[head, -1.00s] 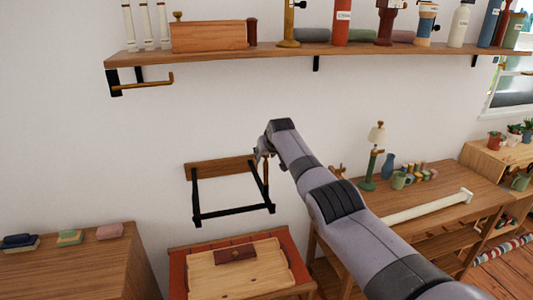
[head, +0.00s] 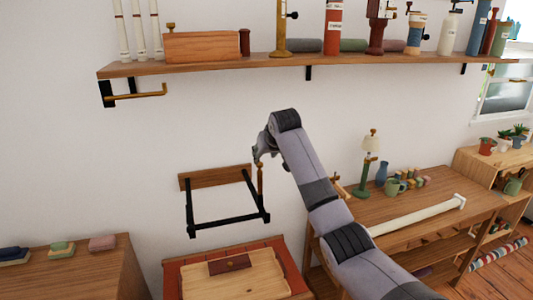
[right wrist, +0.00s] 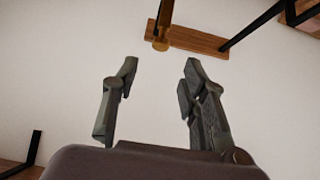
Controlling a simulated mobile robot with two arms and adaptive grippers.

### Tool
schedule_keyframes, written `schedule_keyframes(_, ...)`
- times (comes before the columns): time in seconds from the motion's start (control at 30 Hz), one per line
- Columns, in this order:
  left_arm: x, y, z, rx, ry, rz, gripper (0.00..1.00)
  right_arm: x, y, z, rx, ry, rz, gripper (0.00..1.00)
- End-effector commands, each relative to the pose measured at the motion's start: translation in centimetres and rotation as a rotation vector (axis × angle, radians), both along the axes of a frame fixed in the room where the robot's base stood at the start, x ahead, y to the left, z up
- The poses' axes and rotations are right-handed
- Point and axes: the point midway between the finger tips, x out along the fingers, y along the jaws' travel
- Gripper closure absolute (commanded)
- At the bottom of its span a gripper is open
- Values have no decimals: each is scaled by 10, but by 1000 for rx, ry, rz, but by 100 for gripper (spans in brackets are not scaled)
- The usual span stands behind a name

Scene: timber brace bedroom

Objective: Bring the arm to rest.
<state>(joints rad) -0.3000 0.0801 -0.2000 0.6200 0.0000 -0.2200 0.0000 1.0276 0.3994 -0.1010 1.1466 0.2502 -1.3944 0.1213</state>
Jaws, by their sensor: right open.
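My right arm reaches up from the lower right in the head view. Its gripper (head: 262,154) is near the wall, just above and right of the wooden wall bar with a black frame (head: 215,178). In the right wrist view my right gripper (right wrist: 158,75) has its two fingers apart, with nothing between them. The wooden bar (right wrist: 195,38) and a brass-coloured peg (right wrist: 161,40) show beyond the fingertips in that view. My left gripper is not in view.
A long shelf (head: 200,67) with bottles and boxes runs above. A small red-edged table with a wooden tray (head: 205,284) stands below. A desk (head: 415,212) with a lamp (head: 368,165) and a white roll is at the right. A cabinet (head: 95,265) is at the lower left.

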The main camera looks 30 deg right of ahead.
Motion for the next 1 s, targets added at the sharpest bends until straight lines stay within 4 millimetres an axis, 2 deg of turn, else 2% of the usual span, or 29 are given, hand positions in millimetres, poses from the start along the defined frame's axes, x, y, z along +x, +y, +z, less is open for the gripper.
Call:
schedule_keyframes(0.2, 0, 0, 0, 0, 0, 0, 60, -10, 2, 10, 0, -1, -1, 60)
schedule_keyframes(0.77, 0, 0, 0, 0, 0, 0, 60, -11, 4, 8, -2, 2, 2, 60)
schedule_keyframes(0.87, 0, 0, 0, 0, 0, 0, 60, -17, 13, -13, -14, 24, 20, 60)
schedule_keyframes(0.97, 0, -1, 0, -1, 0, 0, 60, -34, 34, -56, -42, 67, 60, 60)
schedule_keyframes(1.0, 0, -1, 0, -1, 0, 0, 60, -45, 44, -79, -55, 88, 80, 60)
